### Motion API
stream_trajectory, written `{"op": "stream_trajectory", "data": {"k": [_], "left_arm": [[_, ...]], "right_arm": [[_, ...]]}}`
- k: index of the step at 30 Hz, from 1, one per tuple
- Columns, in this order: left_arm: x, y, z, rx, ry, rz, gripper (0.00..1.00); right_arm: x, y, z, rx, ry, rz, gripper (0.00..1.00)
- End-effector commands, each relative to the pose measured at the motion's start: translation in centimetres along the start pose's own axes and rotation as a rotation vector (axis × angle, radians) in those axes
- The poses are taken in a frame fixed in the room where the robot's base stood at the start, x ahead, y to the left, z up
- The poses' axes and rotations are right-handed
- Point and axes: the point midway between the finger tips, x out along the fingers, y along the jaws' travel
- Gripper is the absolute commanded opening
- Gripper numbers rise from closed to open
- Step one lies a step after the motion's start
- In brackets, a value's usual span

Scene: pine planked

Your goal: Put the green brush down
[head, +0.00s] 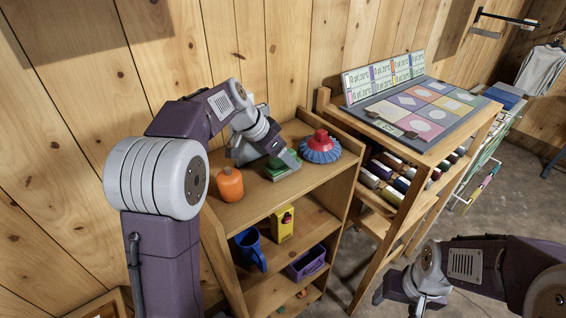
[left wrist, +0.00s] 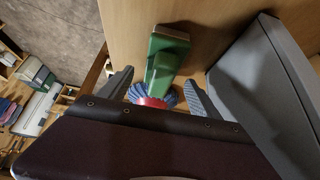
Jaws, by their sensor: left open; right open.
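The green brush (head: 283,165) is at the top board of the wooden shelf unit (head: 258,194), and appears to rest on it. My left gripper (head: 283,156) is directly over it and hides part of it. In the left wrist view the green brush (left wrist: 164,60) lies between the two spread fingers, with a gap visible on each side. My left gripper (left wrist: 160,88) is open and not clamped on it. My right gripper (head: 422,303) is open and empty at the lower right, away from the shelf.
A blue-and-red round brush (head: 320,149) sits close to the right of the green brush. An orange bottle (head: 230,186) stands to the left. Lower shelves hold a blue mug (head: 248,250), a yellow box (head: 282,225) and a purple bin (head: 306,264). A taller rack (head: 396,170) stands right.

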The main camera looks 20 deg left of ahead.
Motion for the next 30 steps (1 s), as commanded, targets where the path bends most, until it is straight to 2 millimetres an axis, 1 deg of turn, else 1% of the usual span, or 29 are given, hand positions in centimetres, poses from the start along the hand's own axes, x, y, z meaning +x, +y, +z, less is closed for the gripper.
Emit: {"op": "stream_trajectory", "data": {"k": [1, 2, 3, 6, 9, 13, 14, 15, 17, 18, 20, 21, 27, 30], "left_arm": [[0.7, 0.1, -0.3, 0.000, -0.005, 0.005, 0.73], [1.2, 0.1, -0.3, 0.000, -0.005, 0.005, 0.73], [2.1, 0.1, -0.3, 0.000, -0.004, 0.005, 0.73], [3.3, 0.0, -0.2, 0.000, -0.002, 0.003, 0.73], [3.7, 0.0, -0.2, 0.001, -0.001, 0.001, 0.73], [3.7, 0.0, -0.2, 0.001, -0.001, 0.001, 0.73], [3.7, 0.0, -0.2, 0.001, -0.001, 0.001, 0.67], [3.7, 0.0, -0.2, 0.001, -0.001, 0.001, 0.56], [3.7, 0.0, -0.2, 0.001, -0.001, 0.001, 0.39], [3.7, 0.0, -0.2, 0.001, -0.001, 0.001, 0.28], [3.6, 0.0, -0.2, 0.001, -0.001, 0.001, 0.12], [3.6, 0.0, -0.2, 0.001, 0.000, 0.000, 0.00], [3.6, -0.1, -0.2, 0.001, 0.000, 0.000, 0.00], [3.3, -0.1, -0.5, 0.001, 0.002, -0.001, 0.00]], "right_arm": [[-1.0, 0.0, -0.1, 0.000, 0.000, 0.000, 0.68], [-1.2, 0.0, -0.1, 0.000, 0.000, 0.000, 0.68], [-1.2, 0.0, -0.1, 0.000, 0.000, 0.000, 0.68], [-1.4, 0.0, -0.1, 0.000, 0.000, 0.000, 0.68], [-1.3, 0.0, -0.1, 0.000, 0.000, 0.000, 0.68], [-1.2, 0.0, -0.1, 0.000, 0.000, 0.000, 0.68], [-1.2, 0.0, -0.1, 0.000, 0.000, 0.000, 0.68], [-1.2, 0.0, -0.1, 0.000, 0.000, 0.000, 0.68], [-1.2, 0.0, -0.1, 0.000, 0.000, 0.000, 0.68], [-1.2, 0.0, -0.1, 0.000, 0.000, 0.000, 0.68], [-1.2, 0.0, -0.1, 0.000, 0.000, 0.000, 0.68], [-1.3, 0.0, -0.1, 0.000, 0.000, 0.000, 0.68], [-1.2, 0.0, -0.1, 0.000, 0.000, 0.000, 0.68], [-1.1, 0.0, -0.1, 0.000, 0.000, 0.000, 0.68]]}}
